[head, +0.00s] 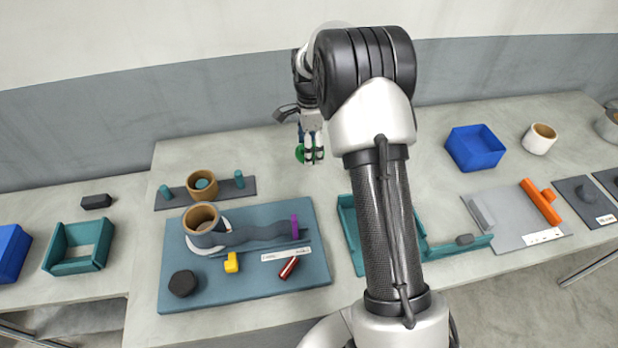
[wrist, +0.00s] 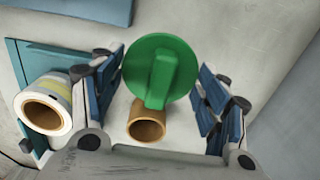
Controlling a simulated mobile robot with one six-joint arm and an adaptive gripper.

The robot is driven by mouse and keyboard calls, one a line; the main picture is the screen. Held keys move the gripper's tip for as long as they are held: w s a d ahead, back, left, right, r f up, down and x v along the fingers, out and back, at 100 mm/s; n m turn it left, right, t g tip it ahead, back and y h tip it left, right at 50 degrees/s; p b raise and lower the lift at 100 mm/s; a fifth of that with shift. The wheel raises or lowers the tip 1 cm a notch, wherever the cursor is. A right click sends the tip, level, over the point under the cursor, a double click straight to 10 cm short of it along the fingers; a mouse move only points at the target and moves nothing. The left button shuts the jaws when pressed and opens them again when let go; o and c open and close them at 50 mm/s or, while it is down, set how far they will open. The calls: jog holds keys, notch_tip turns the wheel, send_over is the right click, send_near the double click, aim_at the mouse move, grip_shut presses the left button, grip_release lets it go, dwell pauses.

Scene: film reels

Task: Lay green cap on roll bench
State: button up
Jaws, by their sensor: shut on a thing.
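The green cap (head: 300,153) is a round disc with a raised grip bar. No readable label names the roll bench. The blue board (head: 190,262) at centre left bears a tan-cored roll (head: 201,217), a wavy grey strip, a purple upright piece, a yellow block, a dark knob and a red piece.
Behind the board, a dark strip (head: 220,190) carries a tan roll and teal pegs. A teal tray (head: 347,222) stands partly hidden by my arm. Blue bin (head: 474,147), white roll (head: 539,138) and grey plate (head: 490,228) are at right.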

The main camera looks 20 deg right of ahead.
notch_tip(320, 180, down, 12)
jog(key=b, duration=0.2)
jog(key=shift+w+f+b, duration=0.1)
jog(key=shift+f+b, duration=0.1)
jog(key=shift+b, duration=0.1)
jog(key=shift+f, duration=0.2)
jog(key=o, duration=1.1)
jog(key=shift+c, duration=0.2)
jog(key=shift+r, duration=0.1)
